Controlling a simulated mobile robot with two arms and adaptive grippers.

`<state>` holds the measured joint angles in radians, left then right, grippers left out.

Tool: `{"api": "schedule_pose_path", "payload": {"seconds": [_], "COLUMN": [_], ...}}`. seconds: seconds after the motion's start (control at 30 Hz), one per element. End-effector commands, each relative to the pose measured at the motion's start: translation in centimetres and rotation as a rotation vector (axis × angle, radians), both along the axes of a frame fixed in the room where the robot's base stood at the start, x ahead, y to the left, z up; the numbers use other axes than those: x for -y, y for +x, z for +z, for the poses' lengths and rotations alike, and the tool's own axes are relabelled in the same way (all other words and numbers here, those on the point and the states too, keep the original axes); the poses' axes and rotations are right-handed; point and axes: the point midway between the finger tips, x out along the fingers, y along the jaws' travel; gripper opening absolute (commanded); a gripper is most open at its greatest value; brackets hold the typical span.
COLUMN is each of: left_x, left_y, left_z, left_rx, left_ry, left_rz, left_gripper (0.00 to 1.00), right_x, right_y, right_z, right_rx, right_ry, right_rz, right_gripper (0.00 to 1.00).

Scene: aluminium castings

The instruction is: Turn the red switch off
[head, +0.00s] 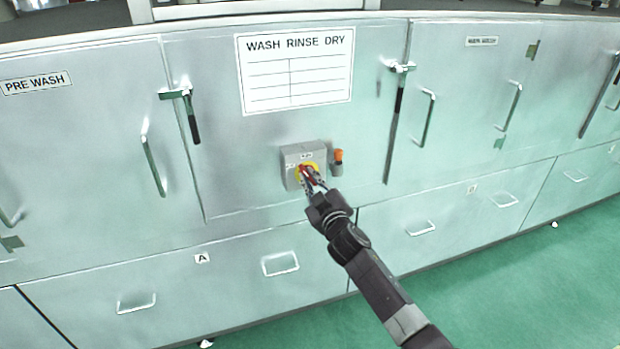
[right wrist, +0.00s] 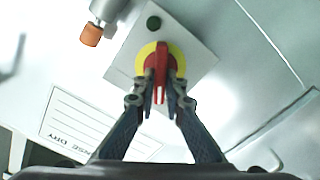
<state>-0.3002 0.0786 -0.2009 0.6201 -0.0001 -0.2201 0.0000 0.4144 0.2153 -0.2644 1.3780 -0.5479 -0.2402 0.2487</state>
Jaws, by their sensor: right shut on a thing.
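The red switch (head: 308,172) is a rotary knob on a yellow disc, mounted on a grey box (head: 290,160) on the front of the washing machine. In the right wrist view the red switch (right wrist: 161,62) and its yellow disc show clearly on the box's pale face. My right gripper (head: 312,180) reaches up from below and is shut on the red knob, with one finger on each side of it. In the right wrist view the fingers of my right gripper (right wrist: 160,92) flank the knob's handle. My left gripper is in neither view.
An orange-tipped fitting (head: 338,157) sticks out just right of the box. A "WASH RINSE DRY" sign (head: 296,70) is above. Door handles (head: 153,165) and latch levers (head: 190,115) protrude on both sides. Green floor (head: 530,290) is open at the lower right.

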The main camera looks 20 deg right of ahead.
Motion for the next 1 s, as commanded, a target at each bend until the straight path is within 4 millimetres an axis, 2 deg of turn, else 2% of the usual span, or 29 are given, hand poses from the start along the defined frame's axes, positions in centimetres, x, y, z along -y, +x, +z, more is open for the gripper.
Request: {"api": "schedule_pose_path", "payload": {"seconds": [0.6, 1.0], "left_x": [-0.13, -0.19], "left_y": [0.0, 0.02], "left_z": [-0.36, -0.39], "left_rx": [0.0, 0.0], "left_ry": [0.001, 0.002], "left_rz": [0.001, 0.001], "left_gripper": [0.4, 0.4], "right_x": [-0.37, -0.4], "right_y": [-0.04, -0.02], "right_z": [-0.57, -0.82], "right_rx": [0.018, 0.027], "right_ry": [-0.587, -0.881], "right_rz": [0.001, 0.0], "right_gripper": [0.0, 0.0]}}
